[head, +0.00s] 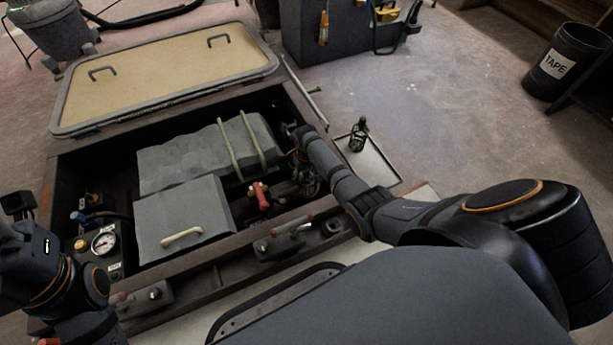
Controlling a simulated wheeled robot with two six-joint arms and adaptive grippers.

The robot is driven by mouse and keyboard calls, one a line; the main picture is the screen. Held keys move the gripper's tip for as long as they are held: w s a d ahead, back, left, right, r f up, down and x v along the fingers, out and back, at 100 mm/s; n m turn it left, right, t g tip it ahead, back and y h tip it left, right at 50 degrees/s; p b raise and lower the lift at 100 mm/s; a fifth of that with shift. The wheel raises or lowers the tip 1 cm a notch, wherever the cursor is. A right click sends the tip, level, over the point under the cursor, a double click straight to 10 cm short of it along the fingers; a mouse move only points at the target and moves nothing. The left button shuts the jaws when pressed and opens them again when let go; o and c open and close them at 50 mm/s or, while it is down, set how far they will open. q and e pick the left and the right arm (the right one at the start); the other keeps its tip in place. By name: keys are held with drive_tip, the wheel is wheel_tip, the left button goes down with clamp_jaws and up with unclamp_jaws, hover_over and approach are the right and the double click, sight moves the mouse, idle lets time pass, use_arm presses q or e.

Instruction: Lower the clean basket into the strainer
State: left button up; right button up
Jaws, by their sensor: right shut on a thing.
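My right arm reaches in from the right over the open engine bay, and its gripper (301,160) points down at the bay's right end. It is shut on a small dark thing, most likely the clean basket (306,181), which hardly stands out from the dark fingers. The strainer cannot be made out clearly there, so I cannot tell whether the basket is above it or inside it. A small dark, cage-like item (358,136) stands on a pale tray (376,165) right of the bay. My left arm is at the lower left; its fingertips cannot be made out.
A grey engine cover (180,215) with a pale handle fills the bay's middle. A red-handled valve (260,196) sits left of my right gripper. The bay's rim (215,285) runs along the front. The open hatch lid (165,75) lies behind. A tape bin (566,62) stands far right.

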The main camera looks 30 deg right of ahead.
sight(306, 179)
drive_tip(key=shift+f+b, duration=1.65)
drive_tip(key=shift+f, duration=0.65)
drive_tip(key=o, duration=1.6)
drive_tip(key=shift+r, duration=0.1)
wheel_tip(306, 179, up, 12)
drive_tip(key=shift+r, duration=0.1)
